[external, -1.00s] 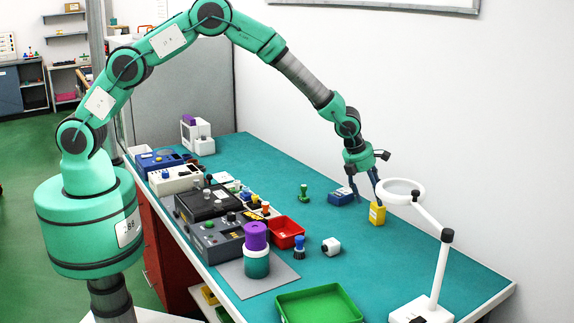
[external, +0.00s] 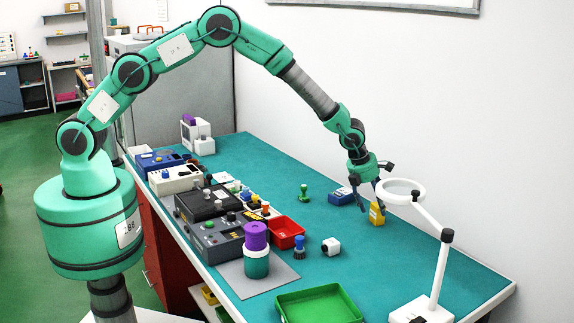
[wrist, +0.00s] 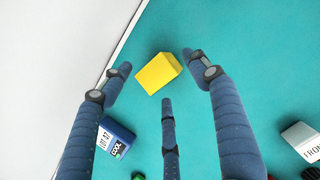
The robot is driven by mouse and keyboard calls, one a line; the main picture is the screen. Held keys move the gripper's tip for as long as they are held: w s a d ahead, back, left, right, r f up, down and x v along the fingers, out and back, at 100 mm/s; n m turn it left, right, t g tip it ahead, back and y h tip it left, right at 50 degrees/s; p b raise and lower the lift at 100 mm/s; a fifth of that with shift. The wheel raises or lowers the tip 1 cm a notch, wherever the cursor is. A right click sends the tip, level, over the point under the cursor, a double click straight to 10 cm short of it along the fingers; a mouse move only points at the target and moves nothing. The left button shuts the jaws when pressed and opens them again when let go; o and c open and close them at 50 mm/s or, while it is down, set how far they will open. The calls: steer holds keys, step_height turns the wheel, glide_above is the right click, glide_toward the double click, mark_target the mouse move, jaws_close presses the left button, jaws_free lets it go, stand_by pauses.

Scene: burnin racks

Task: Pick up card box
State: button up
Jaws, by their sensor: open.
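A small yellow box (external: 377,216), which I take to be the card box, stands on the teal bench near the wall. In the wrist view the yellow box (wrist: 158,73) lies between and just beyond my fingertips, with its plain yellow faces showing. My gripper (external: 367,200) is open and empty, with its fingers pointing down over and beside the box. I cannot tell whether any finger touches it.
A ring magnifier (external: 402,189) on a white stand is close on the right. A green piece (external: 304,193), white cube (external: 331,246) and green tray (external: 318,303) are farther off.

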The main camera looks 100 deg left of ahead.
steer(key=shift+x, duration=1.15)
steer(key=c, duration=1.4)
